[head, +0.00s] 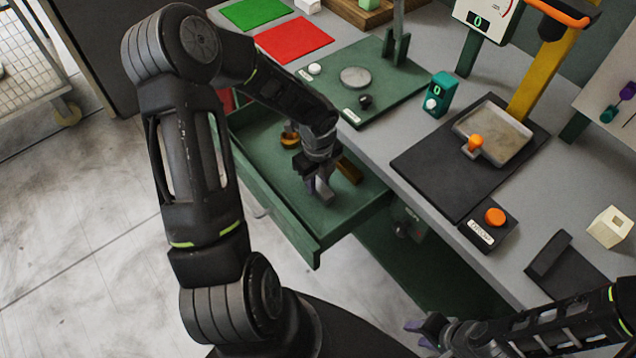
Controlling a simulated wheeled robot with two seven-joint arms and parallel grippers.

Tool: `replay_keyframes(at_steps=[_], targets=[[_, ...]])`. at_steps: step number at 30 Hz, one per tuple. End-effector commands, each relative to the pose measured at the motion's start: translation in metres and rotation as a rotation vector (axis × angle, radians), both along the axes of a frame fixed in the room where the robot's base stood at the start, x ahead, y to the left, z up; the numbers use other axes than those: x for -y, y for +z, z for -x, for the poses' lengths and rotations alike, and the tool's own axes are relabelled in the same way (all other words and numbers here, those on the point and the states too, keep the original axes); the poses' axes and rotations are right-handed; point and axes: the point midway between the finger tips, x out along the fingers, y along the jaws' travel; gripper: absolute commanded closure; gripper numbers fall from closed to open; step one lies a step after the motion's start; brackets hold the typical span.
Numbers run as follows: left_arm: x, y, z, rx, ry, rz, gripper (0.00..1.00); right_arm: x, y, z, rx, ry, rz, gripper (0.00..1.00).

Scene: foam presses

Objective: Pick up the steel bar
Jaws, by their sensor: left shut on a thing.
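My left gripper (317,187) reaches down into the open green drawer (285,222) and is shut on a grey metal piece, which looks like the steel bar (325,193). Its fingers partly hide the bar, and I cannot tell whether the bar touches the drawer floor. A brass-coloured bar (350,169) lies in the drawer just right of the gripper. A round brass-coloured thing (290,138) sits farther back, partly hidden by my arm. My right gripper (422,331) is low in the view, in front of the bench, with its purple fingertips apart and nothing between them.
The drawer's walls surround my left gripper. Above it, the grey bench carries a green plate (385,105), a teal readout box (440,94), a black scale base with a pan (492,137) and an orange button (495,217). Red (294,39) and green (254,12) mats lie at the back.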

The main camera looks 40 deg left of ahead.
Motion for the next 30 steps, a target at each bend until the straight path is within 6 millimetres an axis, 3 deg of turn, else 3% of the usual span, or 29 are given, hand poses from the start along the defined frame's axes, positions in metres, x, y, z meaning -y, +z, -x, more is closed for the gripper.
replay_keyframes(at_steps=[15,20,30], targets=[[-0.001,0.085,-0.001,0.004,0.0,-0.003,1.0,0.0,0.003,0.0,-0.001,-0.001,0.001,0.64],[0.0,0.095,-0.001,0.002,-0.001,-0.001,1.0,0.0,0.003,0.0,-0.001,-0.001,0.001,0.64],[0.0,0.095,0.0,0.001,-0.001,-0.001,1.0,0.0,0.003,0.0,-0.001,-0.001,0.001,0.64]])
